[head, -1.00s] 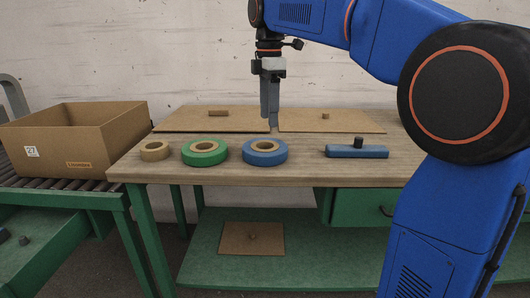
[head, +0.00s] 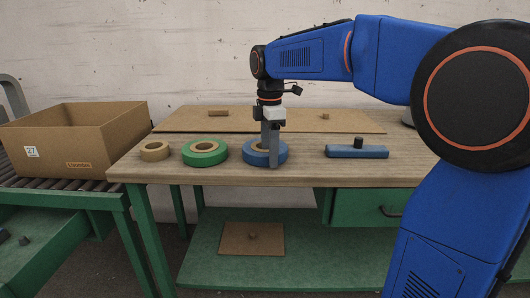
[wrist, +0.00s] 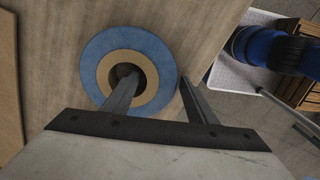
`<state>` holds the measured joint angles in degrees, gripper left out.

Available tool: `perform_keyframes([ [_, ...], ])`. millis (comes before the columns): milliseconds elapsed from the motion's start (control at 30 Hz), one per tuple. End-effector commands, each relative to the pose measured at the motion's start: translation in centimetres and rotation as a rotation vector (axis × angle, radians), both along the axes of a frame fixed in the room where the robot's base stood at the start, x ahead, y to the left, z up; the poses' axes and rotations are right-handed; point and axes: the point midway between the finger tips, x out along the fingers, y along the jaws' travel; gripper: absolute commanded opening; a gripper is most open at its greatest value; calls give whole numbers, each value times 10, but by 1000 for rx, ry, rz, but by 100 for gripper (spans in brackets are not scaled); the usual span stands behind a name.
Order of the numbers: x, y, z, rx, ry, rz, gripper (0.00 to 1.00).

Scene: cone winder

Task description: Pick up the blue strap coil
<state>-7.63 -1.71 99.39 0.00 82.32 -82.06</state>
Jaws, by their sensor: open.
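The blue strap coil (head: 255,153) lies flat on the wooden table, with a tan core ring around a dark centre hole. In the wrist view the coil (wrist: 92,62) sits at the upper left of my jaws. My gripper (head: 270,160) points down at the coil and is open and empty. In the wrist view my gripper (wrist: 160,90) has one finger over or in the coil's centre hole and the other just outside its right rim. I cannot tell how deep the fingers reach. The head view shows the fingers covering part of the coil's right side.
A green coil (head: 205,153) and a smaller tan coil (head: 155,151) lie to the left. A blue bar with a dark knob (head: 357,150) lies to the right. Brown boards (head: 330,122) lie behind. A cardboard box (head: 75,138) stands on rollers at the left.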

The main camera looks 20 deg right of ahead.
Motion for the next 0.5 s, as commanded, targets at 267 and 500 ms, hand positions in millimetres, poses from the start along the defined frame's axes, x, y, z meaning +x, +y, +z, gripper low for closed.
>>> perform_keyframes([
  [267, 0, 0, -5, 0, 0, 0, 52],
  [500, 0, 0, -5, 0, 0, 0, 4],
])
